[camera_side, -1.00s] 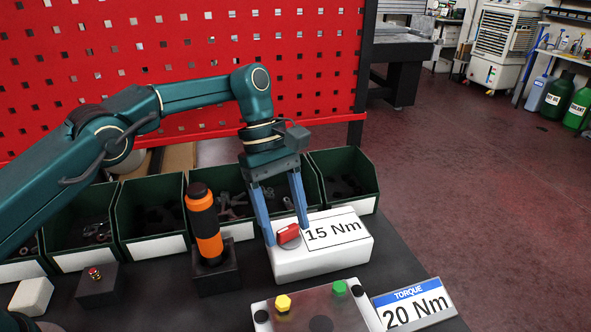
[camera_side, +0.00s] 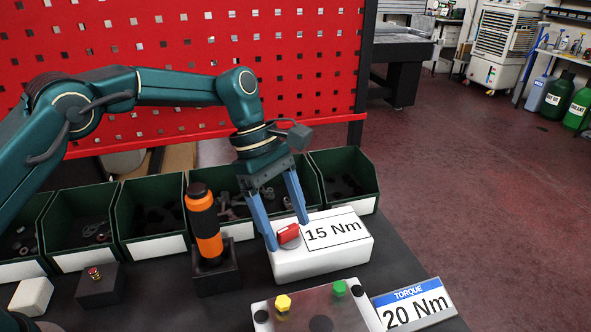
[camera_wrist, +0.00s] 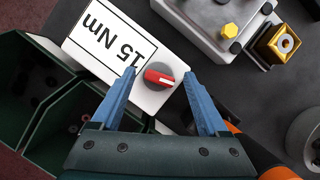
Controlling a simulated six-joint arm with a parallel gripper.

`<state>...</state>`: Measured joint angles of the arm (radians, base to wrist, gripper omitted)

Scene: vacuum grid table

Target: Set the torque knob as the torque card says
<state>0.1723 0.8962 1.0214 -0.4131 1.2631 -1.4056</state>
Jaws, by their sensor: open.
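The red torque knob (camera_side: 288,234) sits on a white box (camera_side: 305,262) whose label (camera_side: 333,230) reads 15 Nm. The torque card (camera_side: 411,304) at the front right reads 20 Nm. My gripper (camera_side: 290,234) is open, with its blue fingers on either side of the knob. In the wrist view the knob (camera_wrist: 159,77) lies between and slightly beyond the fingertips of my gripper (camera_wrist: 161,77), with gaps on both sides. The white pointer mark on the knob shows there. I cannot tell whether a fingertip touches the box.
Green bins (camera_side: 150,226) stand in a row behind. An orange and black tool (camera_side: 206,232) stands upright in a dark holder left of the box. A grey fixture with yellow (camera_side: 283,303) and green (camera_side: 339,288) hex pieces is in front.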

